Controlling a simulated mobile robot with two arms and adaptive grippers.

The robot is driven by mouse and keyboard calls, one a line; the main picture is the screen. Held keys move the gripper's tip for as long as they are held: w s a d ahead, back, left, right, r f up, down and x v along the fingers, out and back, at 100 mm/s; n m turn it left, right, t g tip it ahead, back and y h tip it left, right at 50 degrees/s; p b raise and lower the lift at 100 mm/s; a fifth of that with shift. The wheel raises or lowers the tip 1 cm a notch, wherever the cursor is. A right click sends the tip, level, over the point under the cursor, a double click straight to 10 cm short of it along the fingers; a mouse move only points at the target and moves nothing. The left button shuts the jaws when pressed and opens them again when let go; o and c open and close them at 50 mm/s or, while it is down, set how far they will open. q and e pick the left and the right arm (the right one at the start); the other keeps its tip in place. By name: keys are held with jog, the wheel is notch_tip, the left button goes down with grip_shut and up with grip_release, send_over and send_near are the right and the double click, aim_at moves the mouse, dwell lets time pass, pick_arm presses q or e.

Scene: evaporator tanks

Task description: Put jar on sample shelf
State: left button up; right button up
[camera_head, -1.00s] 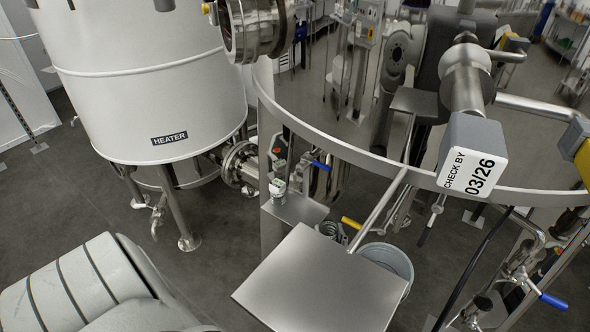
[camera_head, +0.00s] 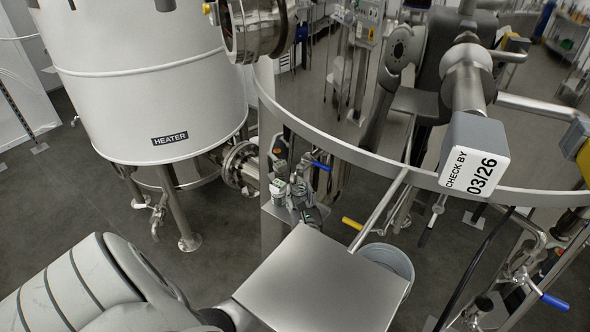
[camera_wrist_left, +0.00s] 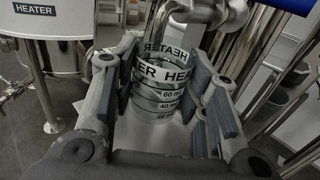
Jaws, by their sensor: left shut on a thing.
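The jar (camera_wrist_left: 165,88) is clear glass with a HEATER label and ml marks. In the left wrist view it stands upright between the fingers of my left gripper (camera_wrist_left: 163,95), which is shut on it. A metal pipe is just above and behind it. In the head view my left gripper (camera_head: 295,192) is beside the tank, above a small metal plate, and the jar is too small to make out clearly. A larger flat metal shelf (camera_head: 325,280), possibly the sample shelf, is empty in front and hides part of my left arm. My right gripper is not seen.
The white heater tank (camera_head: 150,85) stands at the left. A big polished tank with a rim (camera_head: 340,150) curves behind the shelf. Blue-handled (camera_head: 320,166) and yellow-handled (camera_head: 352,223) valves are close to my gripper. A grey bucket (camera_head: 395,258) is behind the shelf.

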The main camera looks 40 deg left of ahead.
aim_at(295, 197)
pick_arm(q)
jog(key=shift+w+a, duration=0.15)
jog(key=shift+a, duration=0.4)
jog(key=shift+w+a, duration=0.15)
jog(key=shift+a, duration=0.4)
jog(key=shift+c, duration=0.6)
jog(key=shift+s+d+f+b, duration=0.1)
jog(key=shift+d+f+b, duration=0.1)
jog(key=shift+f+b, duration=0.9)
grip_shut()
jog(key=shift+a+f+b, duration=0.25)
jog(key=shift+f+b, duration=0.2)
jog(key=shift+f, duration=0.05)
jog(key=f+b, duration=0.3)
jog(key=shift+d+f, duration=0.1)
jog(key=shift+d, duration=0.1)
jog(key=shift+a+f+b, duration=0.2)
jog(key=shift+f+b, duration=0.15)
jog(key=shift+w+a, duration=0.2)
jog(key=o, duration=1.3)
grip_release()
jog(key=shift+o, duration=0.2)
